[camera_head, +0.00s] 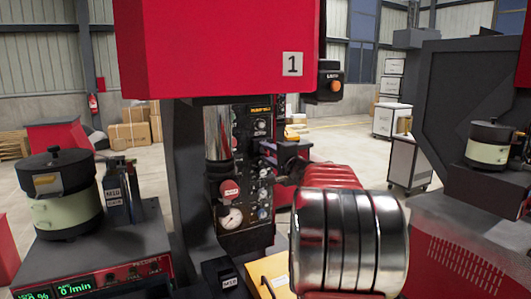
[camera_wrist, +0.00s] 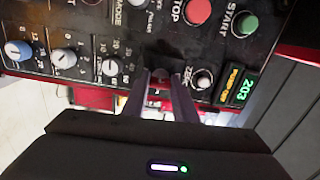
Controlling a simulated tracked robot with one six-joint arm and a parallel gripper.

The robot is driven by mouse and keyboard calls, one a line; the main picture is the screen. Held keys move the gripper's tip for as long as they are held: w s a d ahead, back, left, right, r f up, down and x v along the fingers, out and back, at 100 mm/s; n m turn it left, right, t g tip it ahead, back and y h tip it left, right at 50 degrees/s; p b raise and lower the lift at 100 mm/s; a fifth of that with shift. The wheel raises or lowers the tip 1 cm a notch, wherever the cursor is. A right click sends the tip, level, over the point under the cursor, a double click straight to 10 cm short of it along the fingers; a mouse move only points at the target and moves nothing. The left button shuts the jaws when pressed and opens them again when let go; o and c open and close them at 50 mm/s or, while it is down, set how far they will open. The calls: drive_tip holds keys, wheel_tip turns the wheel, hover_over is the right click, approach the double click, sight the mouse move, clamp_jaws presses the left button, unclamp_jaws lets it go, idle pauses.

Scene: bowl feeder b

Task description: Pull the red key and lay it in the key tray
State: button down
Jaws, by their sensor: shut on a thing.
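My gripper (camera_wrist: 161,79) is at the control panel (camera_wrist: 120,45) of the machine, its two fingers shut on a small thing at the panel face. That thing sits where the red key would be, but the fingers hide most of it and I cannot make out its colour. In the head view my gripper (camera_head: 270,152) reaches the panel's right side from the right, and the key itself cannot be told there. A yellow surface (camera_head: 266,272) lies low in front of the panel; I cannot tell whether it is the key tray.
Close to my fingers are a small round knob (camera_wrist: 203,79), white-faced dials (camera_wrist: 110,67), a red STOP button (camera_wrist: 198,12) and a green START button (camera_wrist: 246,24). A pressure gauge (camera_head: 230,218) hangs on the column. A bowl feeder (camera_head: 62,195) stands at the left.

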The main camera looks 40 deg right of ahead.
sight(268, 153)
drive_tip(key=shift+s+a, duration=0.15)
drive_tip(key=shift+s, duration=0.25)
drive_tip(key=shift+s+a, duration=0.15)
drive_tip(key=shift+s, duration=0.5)
drive_tip(key=shift+s+a, duration=0.1)
drive_tip(key=shift+s, duration=0.2)
drive_tip(key=shift+s+a, duration=0.2)
drive_tip(key=shift+s, duration=0.5)
drive_tip(key=shift+s+a, duration=0.1)
drive_tip(key=shift+s, duration=0.25)
drive_tip(key=shift+s+a, duration=0.15)
drive_tip(key=shift+s, duration=0.15)
drive_tip(key=shift+s, duration=0.15)
